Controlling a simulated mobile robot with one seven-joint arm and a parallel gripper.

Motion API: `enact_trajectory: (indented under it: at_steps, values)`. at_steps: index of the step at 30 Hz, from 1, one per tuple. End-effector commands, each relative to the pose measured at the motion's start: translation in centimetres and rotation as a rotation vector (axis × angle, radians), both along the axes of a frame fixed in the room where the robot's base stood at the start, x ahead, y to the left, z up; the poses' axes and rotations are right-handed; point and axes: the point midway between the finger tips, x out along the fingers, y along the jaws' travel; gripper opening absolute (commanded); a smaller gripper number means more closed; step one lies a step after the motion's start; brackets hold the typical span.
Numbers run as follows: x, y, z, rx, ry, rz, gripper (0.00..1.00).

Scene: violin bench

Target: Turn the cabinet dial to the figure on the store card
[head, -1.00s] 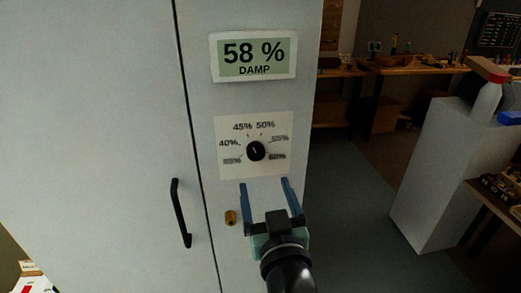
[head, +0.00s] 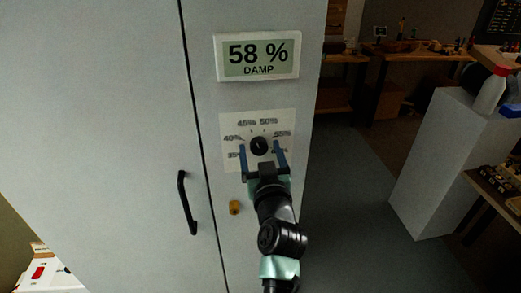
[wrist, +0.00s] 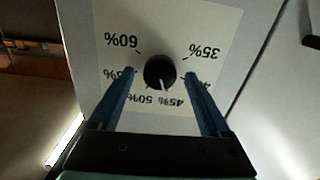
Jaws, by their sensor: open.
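The cabinet dial (head: 259,146) is a round black knob on a white scale plate (head: 285,117) on the cabinet front. The scale runs from 35% to 60%. In the wrist view the plate appears upside down, and the white pointer on the dial (wrist: 160,72) points between 45% and 50%, seemingly nearer 45%. My gripper (head: 260,149) is open, with one blue finger on each side of the dial. The fingers (wrist: 160,75) look apart from the knob, with a gap on both sides. I cannot make out a store card.
A display (head: 257,56) above the scale reads 58 % DAMP. A black door handle (head: 187,203) and a small brass-coloured knob (head: 234,208) are left of my arm. A grey pedestal (head: 440,165) with a red-capped bottle (head: 491,90) stands right. Open floor lies between.

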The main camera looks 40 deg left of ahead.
Motion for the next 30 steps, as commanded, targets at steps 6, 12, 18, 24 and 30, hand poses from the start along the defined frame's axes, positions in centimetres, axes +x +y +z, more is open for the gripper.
enact_trajectory:
  at_steps: [6, 12, 18, 24, 30]
  values:
    - [-0.02, -0.01, -0.02, 0.0, 0.0, 0.0, 0.67]
    - [-0.03, -0.03, -0.02, 0.0, 0.0, 0.0, 0.31]
    - [-0.02, -0.03, -0.03, 0.0, 0.001, 0.0, 0.0]
    - [-0.02, -0.03, -0.04, 0.008, 0.011, 0.0, 0.0]
    - [-0.05, 0.0, -0.08, 0.054, 0.065, 0.001, 0.0]
